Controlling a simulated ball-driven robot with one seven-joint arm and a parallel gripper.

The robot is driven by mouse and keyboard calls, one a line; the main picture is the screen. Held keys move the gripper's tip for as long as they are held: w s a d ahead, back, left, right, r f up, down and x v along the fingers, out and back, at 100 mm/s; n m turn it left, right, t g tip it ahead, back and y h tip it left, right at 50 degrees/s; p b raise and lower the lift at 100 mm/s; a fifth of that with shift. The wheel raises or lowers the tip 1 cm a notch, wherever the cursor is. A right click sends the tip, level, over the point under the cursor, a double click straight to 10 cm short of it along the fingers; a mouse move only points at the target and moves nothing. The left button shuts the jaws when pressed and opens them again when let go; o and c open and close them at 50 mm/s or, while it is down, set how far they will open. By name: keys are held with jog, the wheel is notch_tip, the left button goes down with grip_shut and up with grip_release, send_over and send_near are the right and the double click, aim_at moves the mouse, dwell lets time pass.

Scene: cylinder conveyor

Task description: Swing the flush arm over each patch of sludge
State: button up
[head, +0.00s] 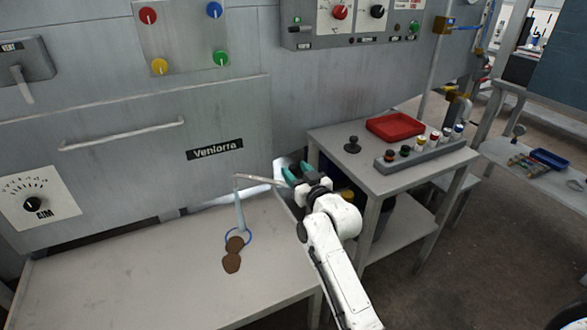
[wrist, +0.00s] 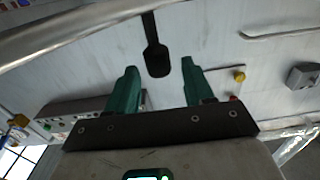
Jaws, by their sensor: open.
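The flush arm (head: 262,180) is a thin grey tube that reaches left above the worktop. A pale blue jet (head: 240,210) drops from its tip to a blue ring (head: 228,238) on the worktop. Brown sludge patches lie there: one (head: 235,244) overlaps the ring, and another (head: 231,263) lies just nearer, outside it. My gripper (head: 298,173) is open near the right end of the flush arm. In the wrist view, a dark paddle-like handle (wrist: 157,62) shows between the green fingertips; I cannot tell whether they touch it. A grey tube (wrist: 75,33) crosses the upper left.
The pale worktop (head: 150,265) is otherwise clear. A side table (head: 385,178) on the right carries a red tray (head: 395,127), a black knob-like piece (head: 352,144) and a rack (head: 425,155) of small bottles. The panelled machine wall (head: 110,120) stands close behind.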

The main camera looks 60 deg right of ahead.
jog(key=v, duration=0.8)
jog(key=shift+s+a, duration=0.1)
dwell(1.5)
